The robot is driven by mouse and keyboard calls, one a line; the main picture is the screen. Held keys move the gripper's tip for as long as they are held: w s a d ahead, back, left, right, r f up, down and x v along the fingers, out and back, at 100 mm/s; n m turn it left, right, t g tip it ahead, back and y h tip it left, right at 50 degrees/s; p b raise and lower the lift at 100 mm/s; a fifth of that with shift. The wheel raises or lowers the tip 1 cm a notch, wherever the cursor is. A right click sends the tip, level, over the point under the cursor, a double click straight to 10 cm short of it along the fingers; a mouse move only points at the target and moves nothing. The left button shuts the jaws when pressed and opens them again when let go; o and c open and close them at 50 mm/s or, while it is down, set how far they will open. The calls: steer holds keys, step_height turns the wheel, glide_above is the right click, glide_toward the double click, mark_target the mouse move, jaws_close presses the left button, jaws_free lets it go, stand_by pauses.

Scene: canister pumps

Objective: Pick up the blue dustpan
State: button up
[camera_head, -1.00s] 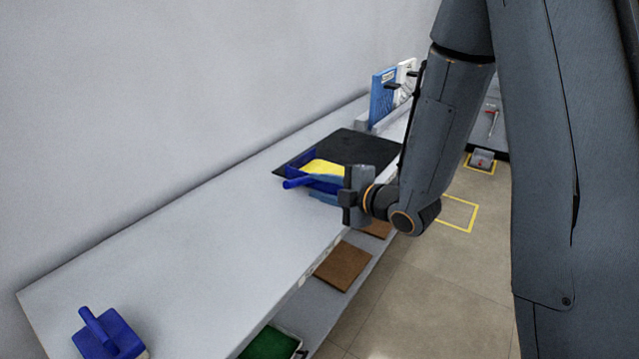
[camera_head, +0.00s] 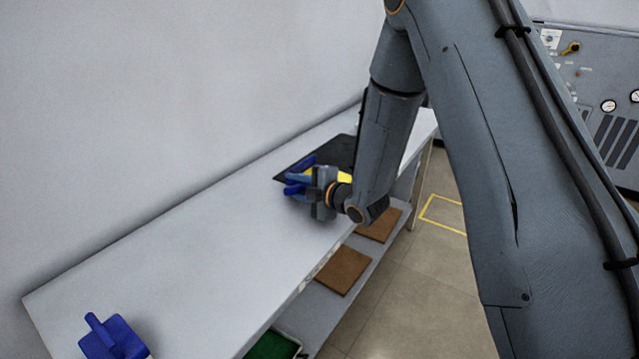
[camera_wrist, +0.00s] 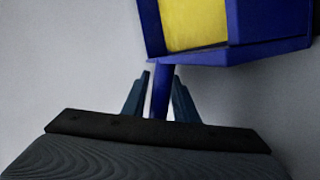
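The blue dustpan (camera_wrist: 270,40), with a yellow inside, fills the top of the wrist view. Its blue handle (camera_wrist: 161,88) points down between the two fingers of my gripper (camera_wrist: 161,77). The fingers are apart, with a gap on the left of the handle; I cannot tell whether the right finger touches it. In the head view the dustpan (camera_head: 292,189) is on the bench by the black mat, partly hidden by my gripper (camera_head: 306,184).
The long white bench (camera_head: 190,240) runs along the wall. A black mat (camera_head: 333,152) lies on it. Another blue object with a handle (camera_head: 115,342) stands at the near left. Brown boards (camera_head: 342,270) and a green-topped tray (camera_head: 272,346) are on the lower shelf.

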jaws_close()
steer(key=shift+r, duration=0.1)
